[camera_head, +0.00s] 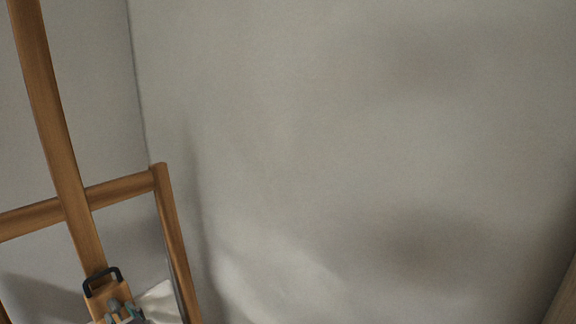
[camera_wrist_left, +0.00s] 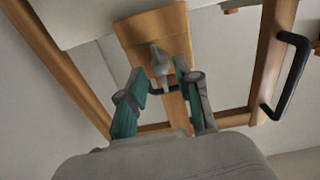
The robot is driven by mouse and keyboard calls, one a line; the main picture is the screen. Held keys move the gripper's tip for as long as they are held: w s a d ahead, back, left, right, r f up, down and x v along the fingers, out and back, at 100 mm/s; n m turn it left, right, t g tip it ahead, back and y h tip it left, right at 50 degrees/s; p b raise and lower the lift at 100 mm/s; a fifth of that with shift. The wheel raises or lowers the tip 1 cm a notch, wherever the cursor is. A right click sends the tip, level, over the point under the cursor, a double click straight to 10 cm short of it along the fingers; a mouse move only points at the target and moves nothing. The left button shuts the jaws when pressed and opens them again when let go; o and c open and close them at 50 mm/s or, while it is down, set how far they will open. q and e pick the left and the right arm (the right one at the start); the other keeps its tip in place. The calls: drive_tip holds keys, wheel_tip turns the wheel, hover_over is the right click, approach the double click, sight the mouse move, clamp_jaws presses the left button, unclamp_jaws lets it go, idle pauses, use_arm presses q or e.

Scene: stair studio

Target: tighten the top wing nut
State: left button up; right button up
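The top wing nut (camera_wrist_left: 158,60) is a small grey piece on a wooden block (camera_wrist_left: 150,25) of the easel in the left wrist view. My left gripper (camera_wrist_left: 160,72) has grey and teal fingers. They are spread apart, one on each side of the wing nut, with a gap visible beside it. In the head view my left gripper (camera_head: 126,313) shows at the bottom left edge, in front of the easel's block (camera_head: 108,291); most of it is cut off. I cannot tell there how it meets the nut. My right gripper is not in view.
The wooden easel (camera_head: 62,150) stands at the left, with a crossbar (camera_head: 120,188) and a side post (camera_head: 172,235). A black handle (camera_head: 101,274) sits on its mast. A black handle (camera_wrist_left: 290,75) shows at the right in the wrist view. Plain grey wall (camera_head: 370,140) fills the rest.

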use_arm(q)
drive_tip(key=shift+v, duration=2.6)
drive_tip(key=w+d+f+m+t+h+b, duration=0.1)
drive_tip(key=d+f+m+t+h+b, duration=0.15)
drive_tip(key=f, duration=0.75)
drive_tip(key=w+d+f+m+t+h+b, duration=0.2)
drive_tip(key=d+f+m+t+b, duration=0.15)
drive_tip(key=f, duration=0.65)
drive_tip(key=s+d+f+m+g+h+b, duration=0.1)
drive_tip(key=s+d+f+m+h, duration=0.15)
drive_tip(key=f, duration=0.55)
drive_tip(key=s+d+f+m+h+b, duration=0.1)
drive_tip(key=s+f+m+h, duration=0.15)
drive_tip(key=f, duration=0.45)
drive_tip(key=s+d+f+m+g+h+b, duration=0.1)
drive_tip(key=s+d+f+h, duration=0.15)
drive_tip(key=f, duration=0.55)
drive_tip(key=s+a+f+m+g+h+b, duration=0.15)
drive_tip(key=s+f+g+b, duration=0.55)
drive_tip(key=s+f, duration=1.9)
drive_tip(key=s+a+f+g, duration=0.1)
drive_tip(key=s+f+g, duration=0.1)
drive_tip(key=s, duration=0.4)
drive_tip(key=s+a+f+g+p, duration=0.1)
drive_tip(key=s+a+f+g, duration=0.1)
drive_tip(key=s+g, duration=0.2)
drive_tip(key=shift+s+f+n+g+y, duration=0.35)
drive_tip(key=shift+s+n+g, duration=0.1)
drive_tip(key=shift+s, duration=0.8)
